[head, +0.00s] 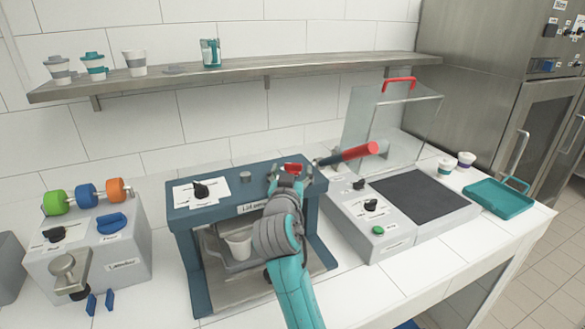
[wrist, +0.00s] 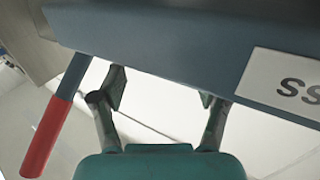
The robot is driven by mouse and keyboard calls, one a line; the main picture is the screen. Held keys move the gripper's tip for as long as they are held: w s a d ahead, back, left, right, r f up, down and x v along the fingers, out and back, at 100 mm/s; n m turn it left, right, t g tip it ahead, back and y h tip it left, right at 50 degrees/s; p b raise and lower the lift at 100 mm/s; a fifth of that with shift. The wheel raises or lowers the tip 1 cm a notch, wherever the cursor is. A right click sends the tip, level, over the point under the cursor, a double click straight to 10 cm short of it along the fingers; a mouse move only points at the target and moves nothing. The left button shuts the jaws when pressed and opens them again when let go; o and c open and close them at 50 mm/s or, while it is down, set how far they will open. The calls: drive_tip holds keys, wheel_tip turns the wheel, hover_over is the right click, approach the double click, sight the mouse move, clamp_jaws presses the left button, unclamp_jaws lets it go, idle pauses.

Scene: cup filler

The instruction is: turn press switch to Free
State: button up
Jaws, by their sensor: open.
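The blue press (head: 186,228) stands in the middle of the counter, labelled on its front beam. A black knob switch (head: 201,190) sits on a white label on the left of its top; the small lettering is unreadable. The knob is well to the left of my gripper (head: 287,182), which is open and empty by the press's front top edge. In the wrist view my gripper (wrist: 162,98) has its fingers spread below the blue beam (wrist: 170,45), with a label reading "SS" at right. The knob is out of the wrist view.
A red-handled lever (head: 350,154) sticks out right of the press; its handle also shows in the wrist view (wrist: 45,138). A dispenser (head: 92,258) is at left, a machine with a clear cover (head: 390,125) at right.

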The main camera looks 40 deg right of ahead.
drive_tip(key=v, duration=0.9)
